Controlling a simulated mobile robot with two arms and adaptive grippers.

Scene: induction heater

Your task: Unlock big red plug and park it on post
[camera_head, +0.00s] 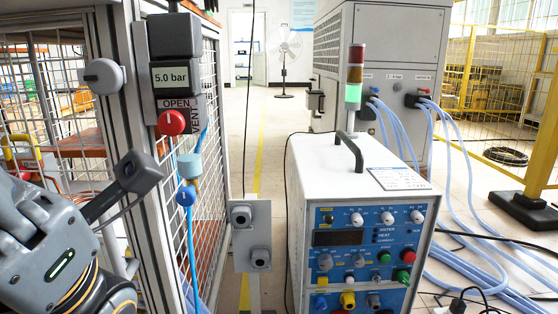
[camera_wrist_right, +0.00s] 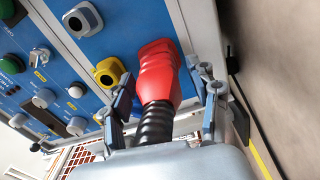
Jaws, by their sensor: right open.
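The big red plug (camera_wrist_right: 160,70) shows in the right wrist view against the blue front panel, with a black ribbed cable (camera_wrist_right: 155,125) behind it. Its front end meets the panel; whether it is locked cannot be told. My right gripper (camera_wrist_right: 167,98) is open, with one finger on each side of the plug and gaps visible. A grey post (camera_head: 254,292) carries two dark holders (camera_head: 241,215), both empty. My left arm is at the lower left; its gripper fingers do not show.
The white heater cabinet (camera_head: 345,180) has a blue knob panel (camera_head: 370,240) and a signal tower. A caged frame with a red valve knob (camera_head: 171,122) stands left of the post. Blue hoses (camera_head: 450,190) and cables lie on the right floor.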

